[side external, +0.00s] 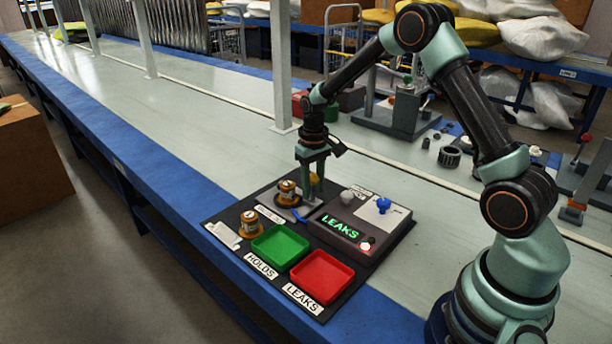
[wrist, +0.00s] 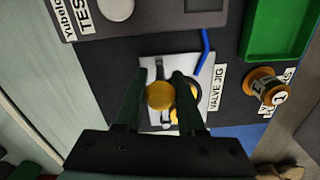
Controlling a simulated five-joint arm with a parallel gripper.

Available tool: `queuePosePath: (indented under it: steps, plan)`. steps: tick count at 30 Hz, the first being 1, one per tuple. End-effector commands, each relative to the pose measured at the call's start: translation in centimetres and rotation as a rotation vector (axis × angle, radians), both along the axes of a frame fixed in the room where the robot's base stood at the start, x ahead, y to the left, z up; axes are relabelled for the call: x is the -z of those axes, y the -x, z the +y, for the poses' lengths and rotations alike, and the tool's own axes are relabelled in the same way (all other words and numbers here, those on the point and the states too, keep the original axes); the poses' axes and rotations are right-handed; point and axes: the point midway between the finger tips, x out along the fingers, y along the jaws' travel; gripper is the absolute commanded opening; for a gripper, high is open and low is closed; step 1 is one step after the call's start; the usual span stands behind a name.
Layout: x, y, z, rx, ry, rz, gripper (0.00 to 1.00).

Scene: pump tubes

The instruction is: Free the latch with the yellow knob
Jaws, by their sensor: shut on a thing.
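The yellow knob (wrist: 159,96) sits on the latch of the valve jig (wrist: 155,68), a pale plate on a black mat. My gripper (wrist: 160,80) points down over the jig, with the knob between its two dark green fingers, shut on it. In the side view my gripper (side external: 314,190) stands over the jig and the yellow knob (side external: 314,178) shows only in part behind the fingers. A brass-coloured pump tube (side external: 287,191) stands at the jig, left of my gripper. The right finger hides part of it in the wrist view.
A grey test box (side external: 345,222) reads LEAKS, with a red lamp lit and a blue knob. A second tube (side external: 250,223) stands on the mat near the green tray (side external: 280,262) and red tray (side external: 322,295).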

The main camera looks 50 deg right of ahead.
Motion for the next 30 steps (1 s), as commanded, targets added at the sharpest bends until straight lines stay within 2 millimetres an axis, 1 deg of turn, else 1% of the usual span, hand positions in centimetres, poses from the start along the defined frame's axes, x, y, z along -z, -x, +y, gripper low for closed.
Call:
queuePosePath:
  steps: [8,14,24,30]
  plan:
    - [-0.1,-0.1,-1.6,-0.122,0.0,0.0,0.0]
    - [-0.1,-0.6,-3.5,-0.29,0.0,-0.001,0.0]
    - [-0.1,-2.3,-6.8,-0.611,0.001,-0.003,0.0]
    - [-0.1,-3.6,-8.3,-0.782,0.002,-0.003,0.0]
